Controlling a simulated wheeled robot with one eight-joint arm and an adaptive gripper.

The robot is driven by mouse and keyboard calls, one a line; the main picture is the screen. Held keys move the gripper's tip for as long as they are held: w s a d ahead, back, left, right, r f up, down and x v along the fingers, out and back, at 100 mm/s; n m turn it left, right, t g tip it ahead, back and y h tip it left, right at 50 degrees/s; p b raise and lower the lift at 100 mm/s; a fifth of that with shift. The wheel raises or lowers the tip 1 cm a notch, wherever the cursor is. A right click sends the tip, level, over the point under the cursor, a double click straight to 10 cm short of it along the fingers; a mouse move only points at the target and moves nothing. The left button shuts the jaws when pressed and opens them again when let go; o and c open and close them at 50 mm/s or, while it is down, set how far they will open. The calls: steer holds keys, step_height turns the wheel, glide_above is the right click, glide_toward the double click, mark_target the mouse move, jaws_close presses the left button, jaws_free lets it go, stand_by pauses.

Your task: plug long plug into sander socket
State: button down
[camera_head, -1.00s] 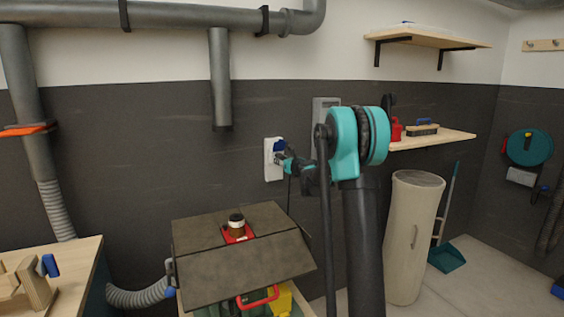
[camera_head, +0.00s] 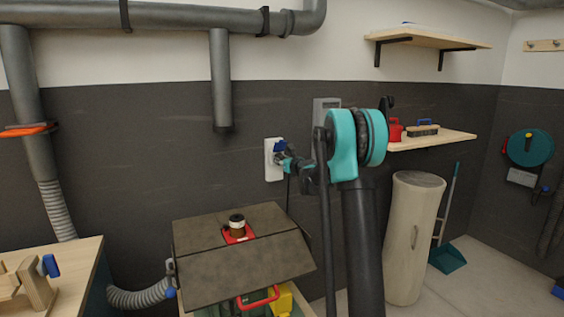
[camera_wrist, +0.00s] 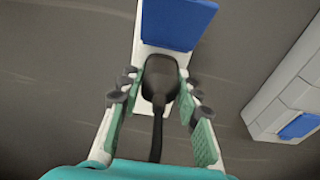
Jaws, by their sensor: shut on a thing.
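The white wall socket (camera_head: 273,172) with a raised blue lid is on the dark wall; it also shows in the wrist view, with its blue lid (camera_wrist: 180,22) at the top. In the wrist view the black plug (camera_wrist: 160,80) sits between my fingers, against the white socket face, its cable running down toward the palm. My gripper (camera_wrist: 158,92) is shut on the plug. In the head view my gripper (camera_head: 283,163) is at the socket, and the plug is too small and covered to make out. I cannot tell how deep the plug sits.
A grey box (camera_head: 325,106) is on the wall right of the socket. A grey pipe (camera_head: 221,80) comes down at upper left. A wooden shelf (camera_head: 440,138) and a beige bin (camera_head: 412,235) are at right.

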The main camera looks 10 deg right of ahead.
steer(key=shift+w+a, duration=0.1)
steer(key=shift+w, duration=0.1)
stand_by(0.7)
steer(key=c, duration=1)
jaws_free()
steer(key=shift+s, duration=0.1)
